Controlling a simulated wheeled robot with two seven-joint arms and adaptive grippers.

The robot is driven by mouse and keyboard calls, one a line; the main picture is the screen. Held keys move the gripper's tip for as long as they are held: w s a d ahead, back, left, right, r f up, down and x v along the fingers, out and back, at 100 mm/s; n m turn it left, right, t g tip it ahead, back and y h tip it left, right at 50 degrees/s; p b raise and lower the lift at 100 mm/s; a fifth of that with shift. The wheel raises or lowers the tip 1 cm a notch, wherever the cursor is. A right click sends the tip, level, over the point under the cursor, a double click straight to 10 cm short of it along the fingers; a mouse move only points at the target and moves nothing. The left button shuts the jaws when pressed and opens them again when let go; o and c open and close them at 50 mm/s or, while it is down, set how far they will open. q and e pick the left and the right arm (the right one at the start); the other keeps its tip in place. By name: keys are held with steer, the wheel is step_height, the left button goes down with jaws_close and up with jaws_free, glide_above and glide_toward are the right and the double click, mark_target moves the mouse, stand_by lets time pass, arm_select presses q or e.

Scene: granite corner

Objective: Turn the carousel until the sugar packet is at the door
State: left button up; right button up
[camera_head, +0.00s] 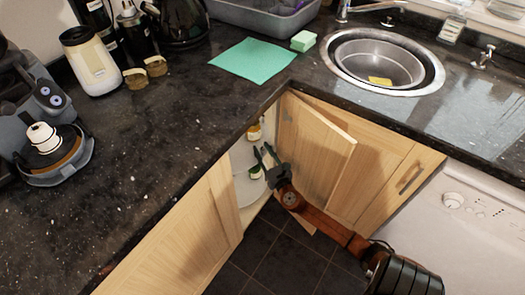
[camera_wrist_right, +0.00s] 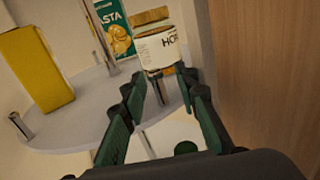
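The carousel (camera_head: 243,190) shows through the open corner cupboard as white round shelves. In the right wrist view its upper shelf (camera_wrist_right: 75,122) carries a yellow block-shaped packet (camera_wrist_right: 36,66), a green pasta packet (camera_wrist_right: 112,28) and a jar with a white label (camera_wrist_right: 158,48). I cannot read a sugar label on anything; the yellow packet's face shows no print. My right gripper (camera_head: 263,150) reaches into the cupboard opening. Its fingers (camera_wrist_right: 162,84) are apart with nothing gripped, in front of the jar. I cannot tell whether they touch the shelf. My left gripper is out of view.
The wooden cupboard door (camera_head: 318,145) stands open to the right of my gripper, close beside it. A metal post (camera_wrist_right: 97,30) rises from the shelf. A lower shelf (camera_wrist_right: 172,135) shows below with a green-topped item (camera_wrist_right: 186,147). The dark granite worktop (camera_head: 180,120) overhangs the cupboard.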

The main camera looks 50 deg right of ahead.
steer(key=v, duration=1.2)
